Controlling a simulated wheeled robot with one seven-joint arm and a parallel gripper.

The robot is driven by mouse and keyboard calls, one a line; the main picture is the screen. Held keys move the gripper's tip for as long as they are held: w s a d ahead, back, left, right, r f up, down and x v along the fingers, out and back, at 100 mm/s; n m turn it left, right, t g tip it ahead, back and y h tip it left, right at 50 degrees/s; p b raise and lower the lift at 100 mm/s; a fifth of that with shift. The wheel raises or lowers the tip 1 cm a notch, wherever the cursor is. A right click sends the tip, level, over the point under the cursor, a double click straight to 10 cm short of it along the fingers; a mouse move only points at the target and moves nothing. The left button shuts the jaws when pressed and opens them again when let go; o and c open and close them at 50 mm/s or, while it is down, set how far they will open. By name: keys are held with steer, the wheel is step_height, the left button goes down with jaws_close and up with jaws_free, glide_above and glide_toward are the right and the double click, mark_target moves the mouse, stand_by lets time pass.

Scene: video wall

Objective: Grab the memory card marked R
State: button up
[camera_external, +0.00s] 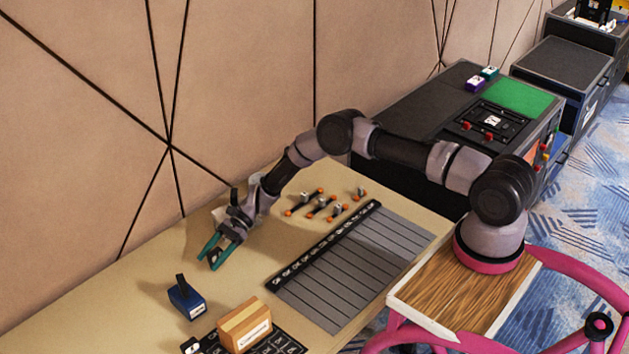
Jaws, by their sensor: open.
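My gripper (214,256) is at the left over the tan table, pointing down toward the front left. Its teal fingers are apart. A small dark thing (214,258) shows at the fingertips; I cannot tell what it is or whether the fingers touch it. I cannot make out a memory card marked R; the lettering in view is too small to read. A blue block (187,301) with a black upright tab and a white label stands on the table, nearer the front than my gripper and apart from it.
The tan table (120,290) carries a cardboard box (244,328), a grey ruled panel (350,270) with a black labelled strip, and several orange-tipped black pieces (320,207). A black cabinet (420,112) stands behind. The table's left part is clear.

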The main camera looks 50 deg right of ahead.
steer(key=shift+x, duration=0.8)
jaws_close()
